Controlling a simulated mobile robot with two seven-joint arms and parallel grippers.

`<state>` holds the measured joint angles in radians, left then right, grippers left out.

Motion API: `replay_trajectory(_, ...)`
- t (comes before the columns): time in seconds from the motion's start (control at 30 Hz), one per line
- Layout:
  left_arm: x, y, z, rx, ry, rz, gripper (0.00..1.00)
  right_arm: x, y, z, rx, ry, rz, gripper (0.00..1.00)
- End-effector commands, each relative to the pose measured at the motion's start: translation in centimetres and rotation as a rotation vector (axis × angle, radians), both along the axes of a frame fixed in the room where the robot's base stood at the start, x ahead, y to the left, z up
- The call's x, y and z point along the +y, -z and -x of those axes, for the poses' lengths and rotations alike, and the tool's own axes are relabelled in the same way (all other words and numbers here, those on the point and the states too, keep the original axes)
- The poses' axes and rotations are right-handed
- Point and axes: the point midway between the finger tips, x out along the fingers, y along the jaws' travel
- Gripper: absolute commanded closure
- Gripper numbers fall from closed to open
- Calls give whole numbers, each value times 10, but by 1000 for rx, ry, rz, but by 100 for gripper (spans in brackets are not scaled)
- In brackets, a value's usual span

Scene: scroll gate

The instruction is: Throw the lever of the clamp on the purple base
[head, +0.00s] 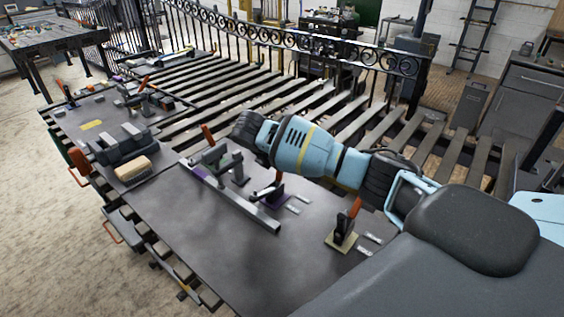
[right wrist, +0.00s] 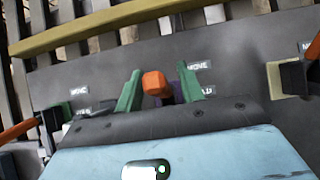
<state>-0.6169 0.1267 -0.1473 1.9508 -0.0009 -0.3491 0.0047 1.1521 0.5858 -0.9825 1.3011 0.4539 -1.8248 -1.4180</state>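The clamp on the purple base (head: 274,201) stands on the dark table, right of the grey metal bar in the head view. Its orange lever stands up, its top hidden behind my right arm. In the right wrist view, the orange lever tip (right wrist: 155,83) shows between the two green fingers of my right gripper (right wrist: 160,88), with some purple base (right wrist: 180,88) behind it. The fingers are apart, with small gaps beside the lever; I see no firm contact. In the head view these fingers are hidden by my arm. My left gripper is in no view.
A clamp on a beige base (head: 341,241) with a red-orange lever stands to the right. Another orange lever (head: 208,134) stands to the left. A grey bar (head: 232,198) crosses the table; a brush (head: 132,168) lies left. The front table area is clear.

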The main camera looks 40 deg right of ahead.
Motion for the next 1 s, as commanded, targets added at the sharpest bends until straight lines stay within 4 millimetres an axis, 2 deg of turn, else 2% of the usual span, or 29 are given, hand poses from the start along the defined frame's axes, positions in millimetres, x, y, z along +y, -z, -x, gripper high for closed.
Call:
replay_trajectory(0.5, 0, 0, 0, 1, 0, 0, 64, 39, -58, 10, -5, -1, -1, 62)
replay_trajectory(0.87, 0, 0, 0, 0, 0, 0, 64, 43, -62, 12, -2, -1, 0, 62)
replay_trajectory(1.0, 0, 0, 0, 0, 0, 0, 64, 43, -61, 12, -2, -2, -2, 79)
